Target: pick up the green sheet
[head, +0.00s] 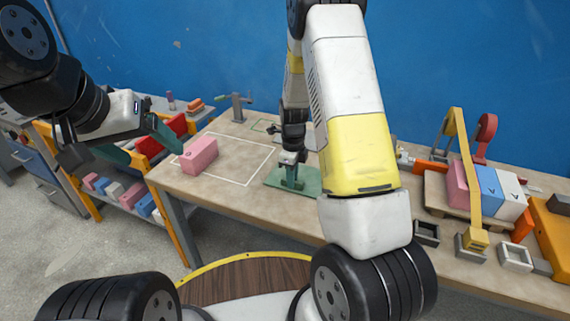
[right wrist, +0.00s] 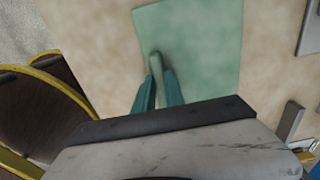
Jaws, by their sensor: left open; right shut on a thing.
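The green sheet (head: 306,187) is a flat, pale green panel at the middle of the workbench, partly hidden by my right arm in the head view. It also shows in the right wrist view (right wrist: 205,40), with a small raised green grip on its face. My right gripper (head: 291,180) points straight down and is shut on that grip; its teal fingers (right wrist: 157,80) stand on either side of it. The sheet looks flat, at or close to the bench top; I cannot tell if there is a gap. My left gripper (head: 150,153) is open and empty, left of the bench.
Pink, blue and white blocks (head: 487,190) stand on a pallet at right, near a yellow post (head: 462,165). A shelf with coloured blocks (head: 125,192) is at left.

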